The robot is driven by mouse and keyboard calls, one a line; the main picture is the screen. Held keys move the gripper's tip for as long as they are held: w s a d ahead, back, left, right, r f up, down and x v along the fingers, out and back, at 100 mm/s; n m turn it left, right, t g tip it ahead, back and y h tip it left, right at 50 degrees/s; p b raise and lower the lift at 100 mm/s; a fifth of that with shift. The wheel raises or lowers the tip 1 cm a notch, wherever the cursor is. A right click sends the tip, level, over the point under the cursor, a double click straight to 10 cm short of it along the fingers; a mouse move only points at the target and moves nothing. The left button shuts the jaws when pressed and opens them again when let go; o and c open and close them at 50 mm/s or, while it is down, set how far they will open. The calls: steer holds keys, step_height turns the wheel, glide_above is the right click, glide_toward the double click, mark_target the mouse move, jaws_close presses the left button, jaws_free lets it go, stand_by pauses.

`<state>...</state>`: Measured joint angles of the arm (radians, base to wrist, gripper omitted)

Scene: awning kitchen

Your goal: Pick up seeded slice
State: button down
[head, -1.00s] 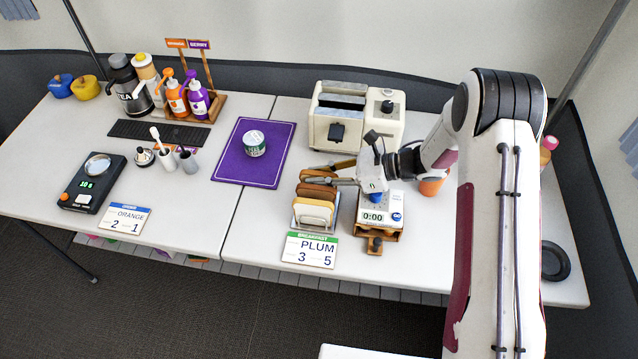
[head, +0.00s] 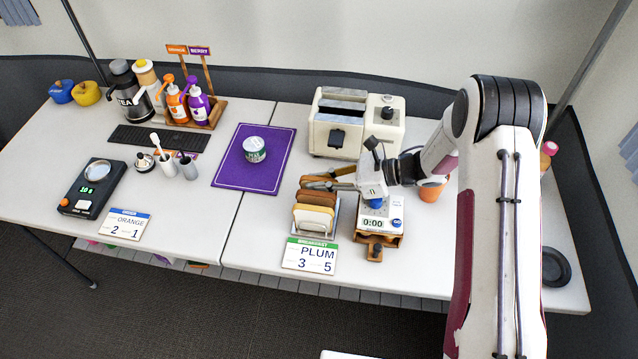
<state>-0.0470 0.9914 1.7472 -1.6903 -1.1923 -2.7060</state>
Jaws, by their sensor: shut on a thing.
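A rack (head: 334,229) on the right table holds several bread slices standing on edge, dark brown at the back and paler tan (head: 312,217) at the front. My gripper (head: 318,183) reaches in from the right at the back of the rack. Its fingers are shut on a dark brown slice (head: 320,192) at the back, which still appears to be in the rack. Seeds are too small to make out, and the fingers partly cover the slice.
A cream toaster (head: 335,138) is behind. The PLUM card (head: 309,256) lies in front. A purple mat (head: 240,180) with a tin (head: 254,149) is to the left.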

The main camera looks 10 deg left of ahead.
steer(key=shift+r, duration=4.95)
